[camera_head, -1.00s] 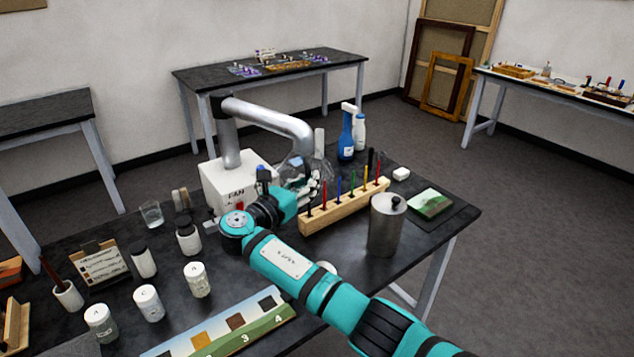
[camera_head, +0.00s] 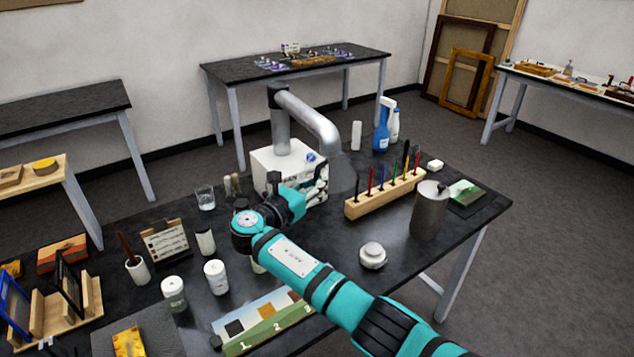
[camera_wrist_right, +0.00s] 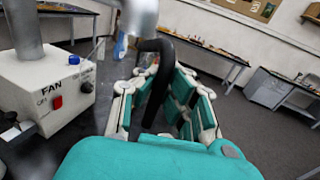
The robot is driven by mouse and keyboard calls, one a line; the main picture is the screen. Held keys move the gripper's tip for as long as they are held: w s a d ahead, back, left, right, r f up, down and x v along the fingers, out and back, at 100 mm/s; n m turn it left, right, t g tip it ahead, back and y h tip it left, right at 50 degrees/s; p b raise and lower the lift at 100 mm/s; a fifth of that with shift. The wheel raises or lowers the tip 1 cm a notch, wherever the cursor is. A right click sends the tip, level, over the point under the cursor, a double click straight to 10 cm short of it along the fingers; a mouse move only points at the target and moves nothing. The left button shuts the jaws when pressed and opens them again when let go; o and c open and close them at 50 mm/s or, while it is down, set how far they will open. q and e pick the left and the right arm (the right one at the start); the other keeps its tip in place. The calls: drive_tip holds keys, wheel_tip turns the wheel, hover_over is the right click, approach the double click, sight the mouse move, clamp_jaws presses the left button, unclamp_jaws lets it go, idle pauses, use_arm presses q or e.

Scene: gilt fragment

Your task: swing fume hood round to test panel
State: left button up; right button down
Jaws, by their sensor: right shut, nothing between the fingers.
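The fume hood is a silver bent pipe (camera_head: 318,122) on a white fan box (camera_head: 275,160), ending in a see-through hood (camera_head: 343,176). The pipe's end hangs over the table right of the box. The test panel (camera_head: 248,331), a strip with numbered colour patches, lies at the front, partly behind my right arm. My right gripper (camera_head: 318,182) is shut and empty beside the hood, in front of the box. In the right wrist view, a dark curved bar (camera_wrist_right: 157,75) shows at the fingers; I cannot tell whether it touches them. My left gripper is out of view.
A wooden rack of coloured sticks (camera_head: 383,195), a steel canister (camera_head: 429,210) and a round white-lidded jar (camera_head: 372,256) stand right of my arm. White-capped jars (camera_head: 216,276) stand left of it. A blue bottle (camera_head: 382,130) stands behind.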

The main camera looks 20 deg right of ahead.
drive_tip(key=c, duration=2.1)
unclamp_jaws()
drive_tip(key=shift+f, duration=0.15)
drive_tip(key=o, duration=0.7)
drive_tip(key=shift+s, duration=0.2)
drive_tip(key=shift+o, duration=0.3)
drive_tip(key=shift+a, duration=0.1)
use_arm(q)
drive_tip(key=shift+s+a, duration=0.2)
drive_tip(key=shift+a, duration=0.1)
use_arm(e)
drive_tip(key=v, duration=1.1)
drive_tip(key=shift+s+a, duration=0.2)
drive_tip(key=shift+a, duration=0.1)
